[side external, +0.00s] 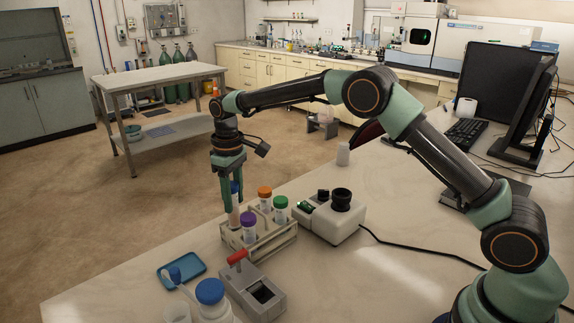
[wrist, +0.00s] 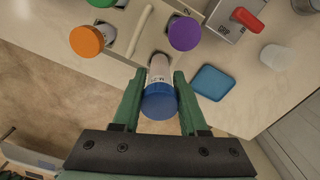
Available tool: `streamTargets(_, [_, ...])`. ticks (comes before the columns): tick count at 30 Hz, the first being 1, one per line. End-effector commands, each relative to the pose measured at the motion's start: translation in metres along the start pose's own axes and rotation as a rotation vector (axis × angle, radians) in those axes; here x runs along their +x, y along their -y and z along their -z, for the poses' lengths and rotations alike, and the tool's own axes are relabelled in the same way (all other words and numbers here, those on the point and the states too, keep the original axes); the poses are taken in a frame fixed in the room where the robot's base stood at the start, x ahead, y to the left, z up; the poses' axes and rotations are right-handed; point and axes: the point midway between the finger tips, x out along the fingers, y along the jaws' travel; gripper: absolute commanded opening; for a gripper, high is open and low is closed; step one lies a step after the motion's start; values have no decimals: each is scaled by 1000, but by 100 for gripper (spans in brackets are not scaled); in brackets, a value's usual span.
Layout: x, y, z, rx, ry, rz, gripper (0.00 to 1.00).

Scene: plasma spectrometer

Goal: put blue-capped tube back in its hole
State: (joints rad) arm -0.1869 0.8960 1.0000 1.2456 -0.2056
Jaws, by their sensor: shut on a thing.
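The blue-capped tube (wrist: 159,90) is held upright between the two green fingers of my gripper (wrist: 157,110), which is shut on it. In the side external view the tube (side external: 234,208) shows at the left end of the rack, its blue cap between the fingers of my gripper (side external: 231,190). The rack (side external: 268,246) holds an orange-capped tube (side external: 265,197), a green-capped tube (side external: 280,207) and a purple-capped tube (side external: 248,226). The tube's lower end is hidden behind the purple-capped tube and rack, so I cannot tell whether it is in a hole.
A vortex-like device (side external: 333,215) stands right of the rack. In front are a grey box with a red handle (side external: 253,290), a blue tray (side external: 181,268) and a blue-lidded bottle (side external: 210,298). The table edge runs close on the left. The table's right front is clear.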

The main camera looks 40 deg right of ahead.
Motion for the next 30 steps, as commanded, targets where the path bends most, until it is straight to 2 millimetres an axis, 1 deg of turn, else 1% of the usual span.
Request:
streamTargets(1, [7, 0, 0, 0, 2, 0, 0])
streamTargets(8, [24, 0, 0, 0, 1, 0, 0])
streamTargets(12, [44, 0, 0, 0, 3, 1, 0])
streamTargets(15, [54, 0, 0, 0, 1, 0, 0])
streamTargets(26, [57, 0, 0, 0, 0, 0, 0])
streamTargets(27, [58, 0, 0, 0, 0, 0, 46])
streamTargets(29, [57, 0, 0, 0, 0, 0, 69])
streamTargets(30, [57, 0, 0, 0, 0, 0, 72])
